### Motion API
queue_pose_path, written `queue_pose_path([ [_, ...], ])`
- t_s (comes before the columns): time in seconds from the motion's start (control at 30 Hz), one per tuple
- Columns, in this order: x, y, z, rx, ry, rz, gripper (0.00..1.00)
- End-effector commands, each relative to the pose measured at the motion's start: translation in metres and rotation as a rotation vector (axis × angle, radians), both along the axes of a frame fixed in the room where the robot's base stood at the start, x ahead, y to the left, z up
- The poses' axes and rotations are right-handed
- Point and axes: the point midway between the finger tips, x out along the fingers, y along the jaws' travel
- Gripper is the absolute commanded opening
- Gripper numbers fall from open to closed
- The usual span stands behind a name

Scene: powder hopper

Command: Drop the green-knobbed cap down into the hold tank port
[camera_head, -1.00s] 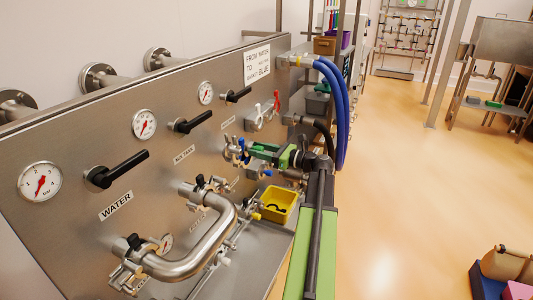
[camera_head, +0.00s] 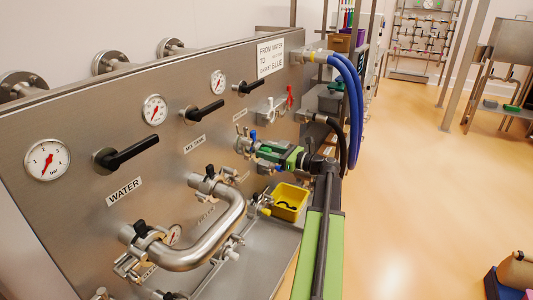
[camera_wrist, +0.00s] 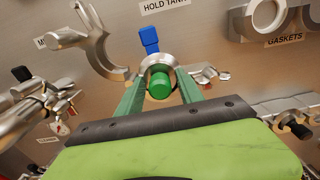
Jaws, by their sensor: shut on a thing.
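The green-knobbed cap shows in the wrist view as a green knob (camera_wrist: 160,86) in front of a round metal rim. My gripper (camera_wrist: 160,92) is shut on it, one finger on each side. The hold tank port (camera_wrist: 158,64) is lined up just behind the knob, below the HOLD TANK label (camera_wrist: 165,5); a blue-handled clamp part (camera_wrist: 149,40) stands up above it. The cap's metal disc is largely hidden, so I cannot tell whether it touches the port. In the head view my gripper (camera_head: 262,150) reaches left to the panel, its tip close to the port fittings.
An open metal clamp (camera_wrist: 100,45) hangs left of the port. A bent steel pipe (camera_head: 215,235) juts out below left. The floor at right is mostly clear.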

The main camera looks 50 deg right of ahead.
Motion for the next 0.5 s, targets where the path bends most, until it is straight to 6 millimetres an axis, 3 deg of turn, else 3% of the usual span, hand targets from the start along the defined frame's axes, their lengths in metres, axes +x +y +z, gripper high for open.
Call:
queue_pose_path([
  [0.47,-0.0003,-0.0003,-0.0080,0.000,-0.001,0.000,0.00],
  [0.5,-0.0004,-0.0002,-0.0079,0.000,-0.001,0.000,0.45],
])
